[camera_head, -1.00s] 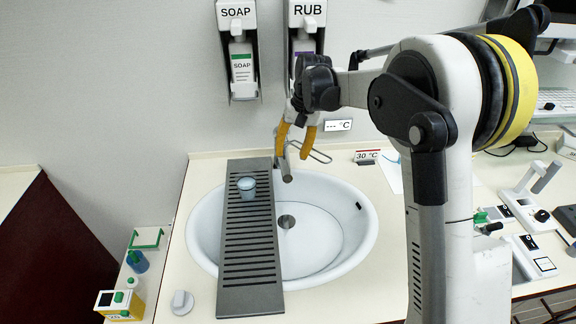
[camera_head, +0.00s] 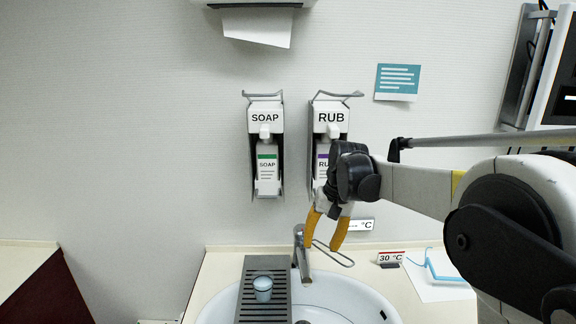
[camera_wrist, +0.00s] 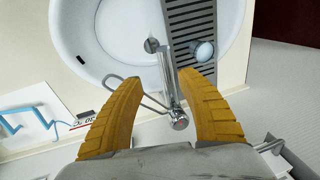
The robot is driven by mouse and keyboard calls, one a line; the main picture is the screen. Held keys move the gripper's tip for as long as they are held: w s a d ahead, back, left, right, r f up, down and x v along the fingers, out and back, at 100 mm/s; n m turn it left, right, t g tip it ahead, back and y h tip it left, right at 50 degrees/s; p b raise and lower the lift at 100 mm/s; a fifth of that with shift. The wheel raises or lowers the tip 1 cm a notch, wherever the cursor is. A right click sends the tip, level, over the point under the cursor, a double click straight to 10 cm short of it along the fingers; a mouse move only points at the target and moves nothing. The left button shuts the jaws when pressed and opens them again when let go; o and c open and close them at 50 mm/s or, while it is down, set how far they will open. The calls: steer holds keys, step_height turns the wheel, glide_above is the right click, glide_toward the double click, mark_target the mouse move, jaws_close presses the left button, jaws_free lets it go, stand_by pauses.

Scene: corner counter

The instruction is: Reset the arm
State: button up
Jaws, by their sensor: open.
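My gripper (camera_head: 328,228) is open and empty, its two yellow fingers spread apart in front of the wall, just below the RUB dispenser (camera_head: 328,130). The wrist view shows both yellow fingers (camera_wrist: 165,112), with the tap (camera_wrist: 172,90) seen between them; I cannot tell how far below them it is. My arm reaches in from the right of the head view.
A white sink (camera_head: 345,298) has a grey slatted board (camera_head: 248,305) across it, holding a small blue cup (camera_head: 262,288). The SOAP dispenser (camera_head: 266,130) hangs left of the RUB one.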

steer(key=s+d+r+t+h+b, duration=0.1)
steer(key=s+d+t+b, duration=0.3)
steer(key=s, duration=1.2)
steer(key=s+d+f+t+h+b, duration=0.1)
steer(key=s+d+f+b, duration=0.3)
steer(key=s+f, duration=0.4)
steer(key=s+d+t, duration=0.1)
steer(key=s, duration=0.3)
steer(key=shift+n, duration=0.3)
